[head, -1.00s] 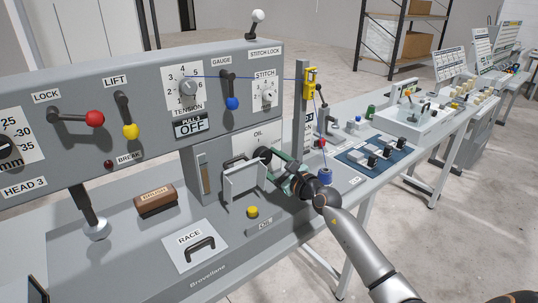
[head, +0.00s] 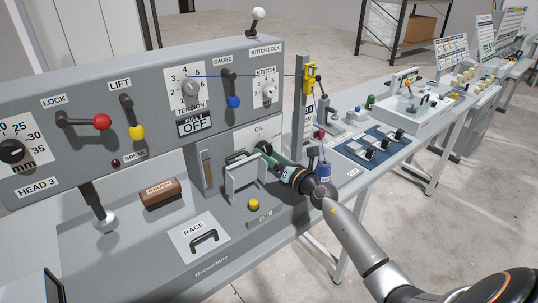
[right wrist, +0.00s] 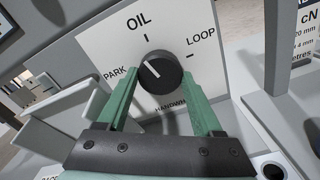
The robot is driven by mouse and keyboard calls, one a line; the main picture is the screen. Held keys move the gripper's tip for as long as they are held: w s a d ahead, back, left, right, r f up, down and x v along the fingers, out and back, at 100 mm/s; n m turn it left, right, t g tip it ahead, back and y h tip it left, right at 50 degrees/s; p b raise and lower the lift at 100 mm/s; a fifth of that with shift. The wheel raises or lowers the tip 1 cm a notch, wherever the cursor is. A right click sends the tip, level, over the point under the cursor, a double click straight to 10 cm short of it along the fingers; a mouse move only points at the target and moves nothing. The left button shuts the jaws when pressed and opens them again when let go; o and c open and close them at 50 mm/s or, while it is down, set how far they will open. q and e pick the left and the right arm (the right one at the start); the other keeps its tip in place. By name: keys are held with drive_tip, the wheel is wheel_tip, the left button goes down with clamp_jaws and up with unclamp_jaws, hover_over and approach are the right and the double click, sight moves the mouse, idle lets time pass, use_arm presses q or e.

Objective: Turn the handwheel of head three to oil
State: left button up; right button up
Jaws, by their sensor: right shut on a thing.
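The handwheel of head three is a round black knob (right wrist: 165,72) on a white plate (right wrist: 95,42) in the right wrist view. The plate reads OIL at the top, PARK at the left and LOOP at the right. The knob's white pointer line slants up and left, between PARK and the OIL tick. My right gripper (right wrist: 163,98) has its green fingers on either side of the knob and is shut on it. In the head view my right gripper (head: 264,149) reaches the plate under the OIL label and largely hides the knob. My left gripper is not in view.
A grey bracket-like frame (head: 245,182) stands just left of my gripper. A yellow button (head: 253,204), a brown brush (head: 160,193) and a RACE cover with a handle (head: 203,238) are on the bed. A blue spool (head: 324,172) stands right of my wrist.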

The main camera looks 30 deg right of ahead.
drive_tip(key=shift+m, duration=1.5)
drive_tip(key=o, duration=1.4)
drive_tip(key=shift+c, duration=0.2)
drive_tip(key=s, duration=1.1)
drive_tip(key=shift+d+f, duration=0.1)
drive_tip(key=shift+d, duration=0.3)
drive_tip(key=shift+s, duration=0.75)
